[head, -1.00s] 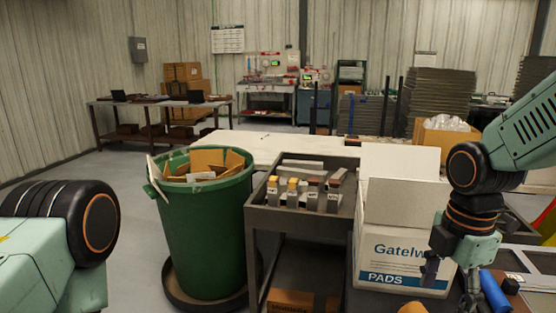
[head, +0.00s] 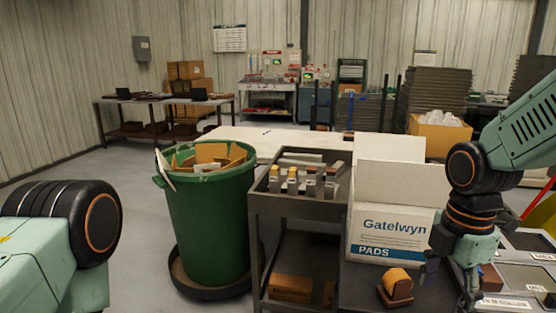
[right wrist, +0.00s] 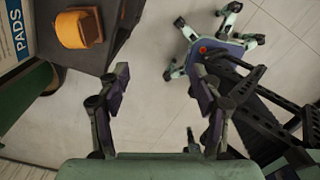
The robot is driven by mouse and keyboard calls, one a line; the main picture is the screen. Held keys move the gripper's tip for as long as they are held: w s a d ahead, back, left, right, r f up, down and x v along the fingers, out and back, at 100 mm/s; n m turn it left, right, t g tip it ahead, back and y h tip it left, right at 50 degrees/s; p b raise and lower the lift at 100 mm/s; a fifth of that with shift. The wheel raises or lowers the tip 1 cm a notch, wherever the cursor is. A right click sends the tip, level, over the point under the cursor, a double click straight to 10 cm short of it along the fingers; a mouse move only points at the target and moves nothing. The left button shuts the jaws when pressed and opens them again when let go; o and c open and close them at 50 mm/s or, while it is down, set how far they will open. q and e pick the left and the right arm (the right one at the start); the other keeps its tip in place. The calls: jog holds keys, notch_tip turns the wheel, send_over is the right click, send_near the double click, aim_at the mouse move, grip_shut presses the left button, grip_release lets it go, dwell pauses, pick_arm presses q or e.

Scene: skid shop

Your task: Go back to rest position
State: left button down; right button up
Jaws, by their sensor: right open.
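My right gripper (head: 455,275) hangs at the right in the head view, fingers down, in front of the white pads box (head: 392,225). In the right wrist view its fingers (right wrist: 160,92) are spread apart with only floor between them, so it is open and empty. My left arm shows at the left edge of the head view, but its gripper is out of the picture.
A green bin (head: 210,225) full of scraps stands left of a grey cart (head: 285,206) with several small blocks. A brown-and-orange object (head: 396,288) sits near the gripper, also in the wrist view (right wrist: 78,28). Pale floor (head: 130,190) is clear at left.

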jog(key=w+a+f+m+t, duration=0.1)
jog(key=w+a+m+t, duration=0.1)
jog(key=w+m+t, duration=0.4)
jog(key=s+a+f+m+b, duration=0.1)
jog(key=s+f+m, duration=0.1)
jog(key=f+m, duration=0.35)
jog(key=s+a+f+m, duration=0.2)
jog(key=f+m, duration=0.3)
jog(key=f, duration=0.2)
pick_arm(q)
jog(key=f, duration=0.1)
jog(key=f+b, duration=0.2)
jog(key=shift+s+f, duration=0.15)
jog(key=shift+s, duration=0.1)
pick_arm(e)
jog(key=s+f+m+g, duration=0.2)
jog(key=s+f+g, duration=0.1)
jog(key=s+f, duration=0.6)
jog(key=s+f+m+g, duration=0.1)
jog(key=s+f+g, duration=0.1)
jog(key=s+f, duration=0.8)
jog(key=s, duration=0.7)
jog(key=shift+s+d+f+m+g, duration=0.2)
jog(key=shift+s+d+m+g, duration=0.1)
jog(key=shift+d+m+g, duration=0.1)
pick_arm(q)
jog(key=shift+s+a, duration=0.1)
pick_arm(e)
jog(key=shift+s+a, duration=0.1)
